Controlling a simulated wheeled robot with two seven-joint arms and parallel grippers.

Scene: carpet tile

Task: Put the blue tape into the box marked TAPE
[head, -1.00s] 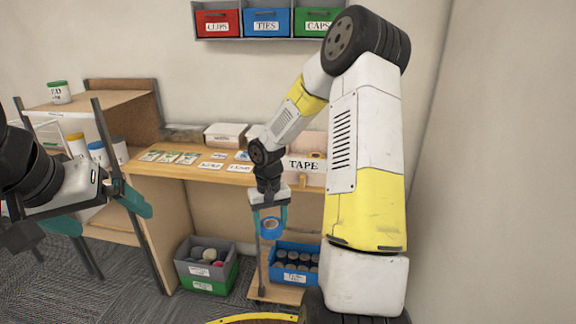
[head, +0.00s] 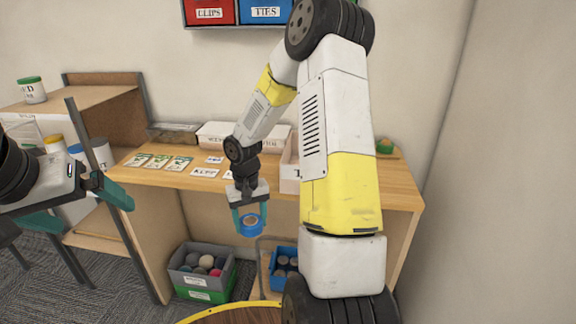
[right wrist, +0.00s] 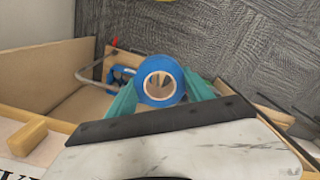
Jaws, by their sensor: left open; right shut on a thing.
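My right gripper (head: 249,214) is shut on the blue tape (head: 250,230), a blue roll with a tan core, and holds it in front of the table edge. The roll also shows between the teal fingers in the right wrist view (right wrist: 158,81). The TAPE box (head: 290,172) is a pale box on the table, to the right of the gripper; my right arm hides much of it, including its label. My left gripper (head: 85,208) is open and empty at the left, by the shelf.
The wooden table (head: 400,187) holds several seed-like packets (head: 158,161) and small label cards. Red and blue bins (head: 265,12) hang on the wall. On the floor stand a grey crate on a green one (head: 205,294) and a blue crate (head: 275,270).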

